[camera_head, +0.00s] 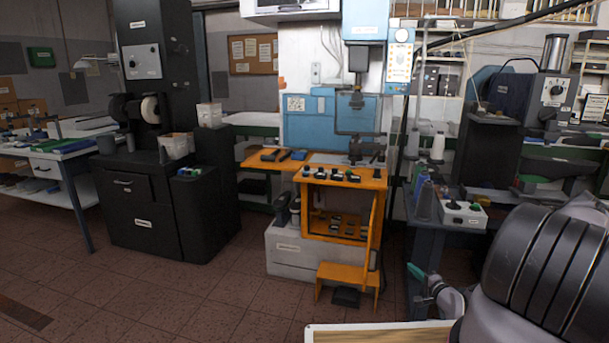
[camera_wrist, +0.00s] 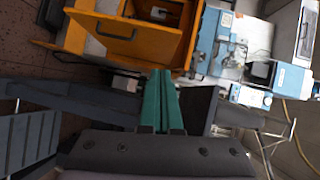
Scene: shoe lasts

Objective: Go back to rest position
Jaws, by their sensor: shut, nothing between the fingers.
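My gripper (camera_wrist: 161,74) shows in the wrist view with its two teal fingers pressed together and nothing between them. In the head view my gripper (camera_head: 414,273) is at the lower right, in front of a dark workbench (camera_head: 418,235) and apart from the orange stand (camera_head: 378,183). The orange stand carries several small dark objects (camera_head: 340,174) on its top. The blue press (camera_head: 303,125) stands behind it. In the wrist view the orange stand (camera_wrist: 105,42) appears turned sideways beyond the fingers.
A pale-rimmed wooden surface (camera_head: 380,333) lies at the bottom edge, near my arm. A white control box (camera_head: 463,214) sits on the dark workbench. Black cabinets (camera_head: 150,215) stand left, beside a white-topped table (camera_head: 60,150). The tiled floor (camera_head: 200,300) is clear in front.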

